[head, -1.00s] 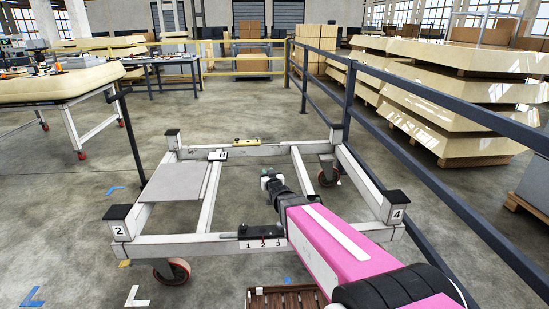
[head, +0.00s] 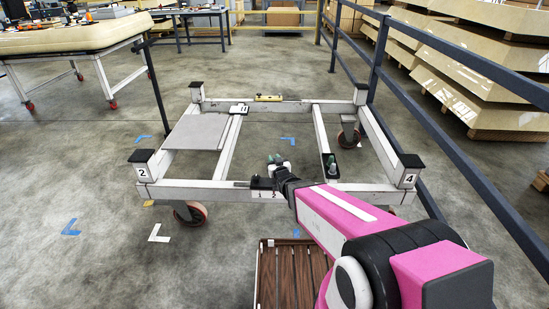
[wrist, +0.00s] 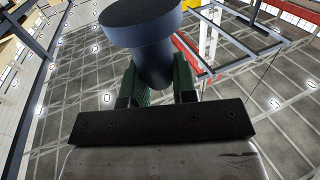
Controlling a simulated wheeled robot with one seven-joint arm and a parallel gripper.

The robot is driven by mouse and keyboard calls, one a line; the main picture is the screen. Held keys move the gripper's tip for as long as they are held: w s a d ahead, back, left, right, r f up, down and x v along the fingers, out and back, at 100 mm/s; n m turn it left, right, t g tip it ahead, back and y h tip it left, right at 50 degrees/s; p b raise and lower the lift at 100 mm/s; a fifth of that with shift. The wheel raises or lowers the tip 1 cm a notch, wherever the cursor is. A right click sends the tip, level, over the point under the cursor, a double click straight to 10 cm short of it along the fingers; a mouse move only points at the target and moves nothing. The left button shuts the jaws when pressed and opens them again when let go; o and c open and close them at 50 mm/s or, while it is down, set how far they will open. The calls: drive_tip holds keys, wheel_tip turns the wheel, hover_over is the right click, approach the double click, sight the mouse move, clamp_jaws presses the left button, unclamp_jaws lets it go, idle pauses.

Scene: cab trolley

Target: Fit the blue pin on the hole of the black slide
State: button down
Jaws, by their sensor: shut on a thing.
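My gripper (head: 276,162) is over the trolley frame's open middle, just behind the front beam. In the wrist view its green-padded fingers (wrist: 159,85) are shut on the blue pin (wrist: 145,32), a dark blue-grey piece with a wide round head and narrower shank. In the head view the pin is too small to make out clearly. The black slide (head: 261,183) lies on the front beam by painted numbers, partly hidden by my arm. The pin is apart from it. I cannot see the slide's hole.
A black plate with a grey-blue upright piece (head: 331,166) sits on the right inner beam. A yellow block (head: 268,98) is on the back beam, a grey panel (head: 195,131) at left. Black-capped corner posts stand up. A dark railing (head: 455,65) runs along the right.

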drive_tip(key=shift+f, duration=3.4)
drive_tip(key=shift+f, duration=0.1)
drive_tip(key=c, duration=0.8)
unclamp_jaws()
drive_tip(key=shift+c, duration=0.2)
drive_tip(key=v, duration=1.1)
drive_tip(key=w+d+m+g+h, duration=0.2)
drive_tip(key=d+g+h, duration=0.3)
drive_tip(key=d+g, duration=0.35)
drive_tip(key=s+d+r+m+g, duration=0.1)
drive_tip(key=s+d+r+g, duration=0.6)
drive_tip(key=s, duration=0.3)
drive_tip(key=shift+r+m+g+h, duration=0.25)
drive_tip(key=shift+m+g+h, duration=0.05)
drive_tip(key=shift+g, duration=0.55)
